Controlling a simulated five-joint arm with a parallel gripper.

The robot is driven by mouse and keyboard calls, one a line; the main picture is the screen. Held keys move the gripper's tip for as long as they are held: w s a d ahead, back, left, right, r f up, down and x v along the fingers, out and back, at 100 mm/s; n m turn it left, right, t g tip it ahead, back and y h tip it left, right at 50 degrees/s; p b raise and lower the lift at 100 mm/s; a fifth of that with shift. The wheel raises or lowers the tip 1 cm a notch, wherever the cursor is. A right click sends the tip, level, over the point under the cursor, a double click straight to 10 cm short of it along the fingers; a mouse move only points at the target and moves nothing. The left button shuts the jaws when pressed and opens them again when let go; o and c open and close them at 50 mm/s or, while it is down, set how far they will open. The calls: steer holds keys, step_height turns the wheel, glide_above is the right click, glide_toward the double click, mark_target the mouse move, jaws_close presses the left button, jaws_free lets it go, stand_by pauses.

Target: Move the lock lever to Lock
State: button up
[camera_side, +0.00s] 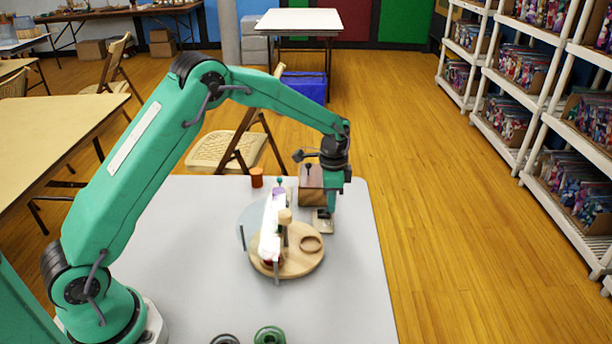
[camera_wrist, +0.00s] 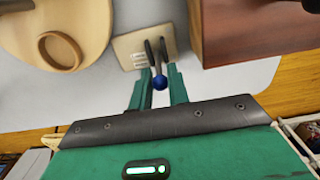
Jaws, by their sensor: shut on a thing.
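The lock lever shows in the wrist view as a blue ball knob (camera_wrist: 160,82) with a dark shaft. It stands on a small beige plate (camera_wrist: 127,44), which also shows in the side view (camera_side: 321,227) at the right part of the table. Pale marks on the plate are too small to read. My gripper (camera_wrist: 157,86) is shut on the lever, with the knob between its two green fingers. In the side view my gripper (camera_side: 333,203) points down over the plate. The fingers hide the lever there, so I cannot tell its setting.
A brown wooden box (camera_side: 311,182) stands close behind the plate. A round wooden board (camera_side: 306,262) with a wooden ring (camera_side: 311,243) lies in front and left. An orange jar (camera_side: 257,177) stands at the back. Green (camera_side: 269,335) and dark (camera_side: 225,340) rings lie at the front.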

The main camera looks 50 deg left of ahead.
steer(key=shift+o, duration=0.2)
steer(key=shift+s+a+r, duration=0.15)
steer(key=shift+s+a, duration=0.25)
steer(key=shift+a, duration=0.1)
steer(key=shift+c, duration=0.2)
steer(key=shift+s+a, duration=0.5)
steer(key=shift+s, duration=0.05)
steer(key=shift+s+a, duration=0.5)
steer(key=shift+s, duration=0.05)
jaws_close()
steer(key=shift+o, duration=1.4)
jaws_free()
